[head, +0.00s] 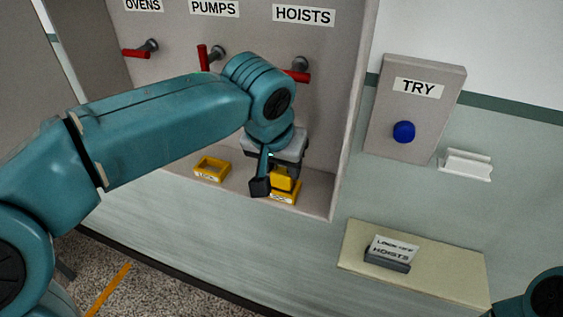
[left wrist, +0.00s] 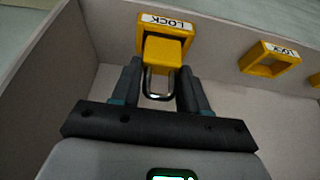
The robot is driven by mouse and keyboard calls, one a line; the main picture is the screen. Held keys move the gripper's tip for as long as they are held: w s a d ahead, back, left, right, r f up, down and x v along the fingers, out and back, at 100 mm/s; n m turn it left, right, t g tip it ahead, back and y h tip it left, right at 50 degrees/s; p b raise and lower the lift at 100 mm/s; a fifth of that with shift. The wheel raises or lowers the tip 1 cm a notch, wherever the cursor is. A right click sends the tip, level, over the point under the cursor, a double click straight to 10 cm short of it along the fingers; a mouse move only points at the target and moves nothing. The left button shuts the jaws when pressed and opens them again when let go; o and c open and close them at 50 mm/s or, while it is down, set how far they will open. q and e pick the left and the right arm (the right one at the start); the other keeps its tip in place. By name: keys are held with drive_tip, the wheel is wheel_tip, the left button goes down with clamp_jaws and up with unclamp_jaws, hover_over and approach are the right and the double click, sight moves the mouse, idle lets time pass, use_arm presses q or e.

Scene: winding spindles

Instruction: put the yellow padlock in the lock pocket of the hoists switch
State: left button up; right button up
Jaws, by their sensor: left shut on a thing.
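My left gripper (head: 271,181) is shut on the yellow padlock (head: 281,181), under the hoists switch (head: 298,76). In the left wrist view the padlock (left wrist: 162,53) sits between the fingertips (left wrist: 160,78), its metal shackle toward the palm. The yellow lock pocket under hoists (head: 285,198) is right at the padlock, and its LOCK label shows in the left wrist view (left wrist: 166,22). The padlock's body overlaps the pocket's opening; I cannot tell how far inside it is. My right gripper is not in view.
Another yellow lock pocket (head: 211,168) is empty to the left, under the pumps switch (head: 217,58). The panel's right side wall (head: 346,120) stands close to my gripper. A TRY box (head: 415,110) with a blue button and a shelf (head: 360,240) with a HOISTS card are to the right.

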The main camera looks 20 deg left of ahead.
use_arm(q)
drive_tip(key=shift+f+b, duration=0.8)
drive_tip(key=shift+f, duration=0.2)
drive_tip(key=o, duration=1.2)
drive_tip(key=p+v, duration=0.1)
drive_tip(key=v, duration=1.5)
drive_tip(key=shift+r, duration=0.2)
